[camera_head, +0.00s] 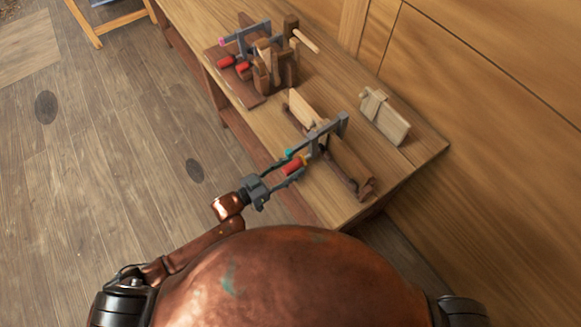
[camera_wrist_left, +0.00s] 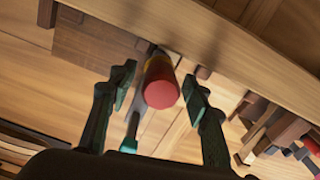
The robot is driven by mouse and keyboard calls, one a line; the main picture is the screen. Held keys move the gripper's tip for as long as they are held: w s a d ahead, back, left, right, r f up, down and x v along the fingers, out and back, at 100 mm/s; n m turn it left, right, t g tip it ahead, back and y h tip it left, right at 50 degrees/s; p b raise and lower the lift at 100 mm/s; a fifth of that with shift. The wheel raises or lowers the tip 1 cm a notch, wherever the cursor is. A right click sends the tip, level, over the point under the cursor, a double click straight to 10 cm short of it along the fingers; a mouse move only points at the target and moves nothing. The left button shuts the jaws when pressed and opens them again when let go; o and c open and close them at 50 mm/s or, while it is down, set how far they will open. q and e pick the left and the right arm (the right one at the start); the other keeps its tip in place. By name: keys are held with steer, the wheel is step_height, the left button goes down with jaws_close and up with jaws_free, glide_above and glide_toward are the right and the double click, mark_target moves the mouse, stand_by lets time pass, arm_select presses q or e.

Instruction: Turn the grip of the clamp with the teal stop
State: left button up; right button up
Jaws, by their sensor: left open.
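The clamp (camera_head: 328,128) with the teal stop (camera_head: 289,153) has a grey bar and sits on a wooden plank assembly near the bench's front end. Its red grip (camera_head: 293,166) points toward my left gripper (camera_head: 282,173). In the left wrist view the red grip (camera_wrist_left: 161,88) lies between the two open fingers (camera_wrist_left: 160,93), with a visible gap on each side. The teal stop (camera_wrist_left: 128,146) shows below it, beside the grey bar. The left gripper is open and holds nothing. My right gripper is not in view.
Farther along the bench (camera_head: 185,25), another clamp with a pink stop (camera_head: 223,41) and red grips stands among brown wooden blocks on a board. A pale wooden block (camera_head: 384,117) stands near the wall on the right.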

arm_select(q)
steer(key=shift+c, duration=0.3)
steer(key=c, duration=1.1)
steer(key=shift+m, duration=0.3)
steer(key=shift+r+m+p, duration=0.1)
steer(key=shift+m+p, duration=0.4)
steer(key=shift+m, duration=0.4)
steer(key=shift+m+t+y, duration=0.3)
steer(key=shift+m+t, duration=0.1)
steer(key=shift+m, duration=1.1)
steer(key=o, duration=1.2)
steer(key=shift+c, duration=0.2)
